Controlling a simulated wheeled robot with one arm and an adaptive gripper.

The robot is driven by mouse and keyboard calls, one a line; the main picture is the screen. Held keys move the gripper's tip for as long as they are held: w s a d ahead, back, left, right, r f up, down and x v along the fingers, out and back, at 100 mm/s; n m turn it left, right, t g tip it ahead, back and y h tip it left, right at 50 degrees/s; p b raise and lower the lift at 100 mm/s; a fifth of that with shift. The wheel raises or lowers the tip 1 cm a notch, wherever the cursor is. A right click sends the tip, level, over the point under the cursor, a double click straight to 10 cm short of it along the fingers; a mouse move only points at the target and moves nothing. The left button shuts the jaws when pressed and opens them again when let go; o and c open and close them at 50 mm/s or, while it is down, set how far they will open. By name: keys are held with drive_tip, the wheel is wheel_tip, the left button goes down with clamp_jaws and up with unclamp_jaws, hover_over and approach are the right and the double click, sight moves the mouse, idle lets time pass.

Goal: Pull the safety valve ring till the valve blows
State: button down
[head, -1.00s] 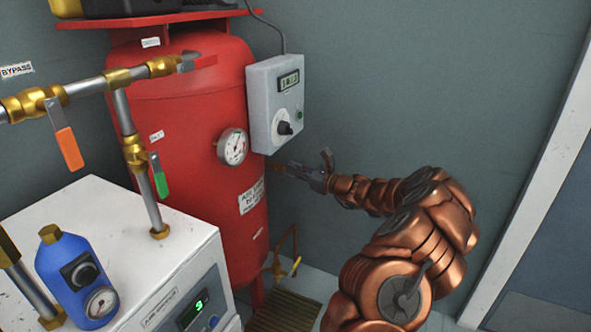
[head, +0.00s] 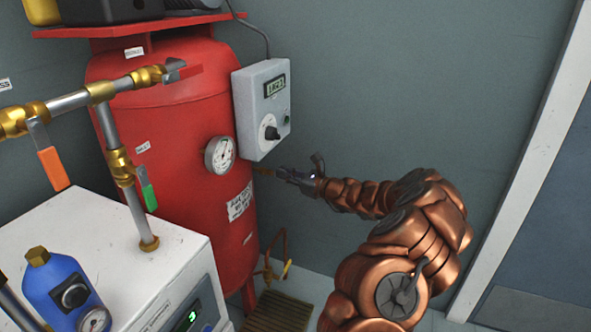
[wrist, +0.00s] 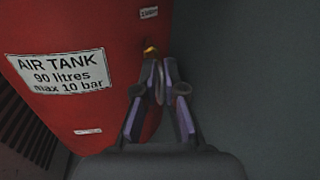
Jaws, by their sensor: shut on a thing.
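The red air tank (head: 160,125) stands left of my arm, with a white label facing me in the wrist view (wrist: 62,72). A small brass valve (wrist: 150,50) sticks out of the tank's right side; it also shows in the head view (head: 264,171). My gripper (head: 280,173) is at the valve's outer end. In the wrist view its fingers (wrist: 161,68) are closed together just in front of the brass. A grey ring-like piece (wrist: 181,88) shows at the right finger. The pull ring itself is mostly hidden between the fingers.
A grey control box (head: 262,105) with a display and knob hangs just above my gripper. A dial gauge (head: 220,155) is on the tank. A brass drain pipe (head: 275,265) is below. The wall (head: 420,90) to the right is bare.

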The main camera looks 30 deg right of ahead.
drive_tip(key=shift+d, duration=0.35)
drive_tip(key=shift+r, duration=0.1)
drive_tip(key=c, duration=1.5)
unclamp_jaws()
drive_tip(key=shift+o, duration=0.9)
drive_tip(key=shift+a, duration=0.15)
drive_tip(key=v, duration=1.2)
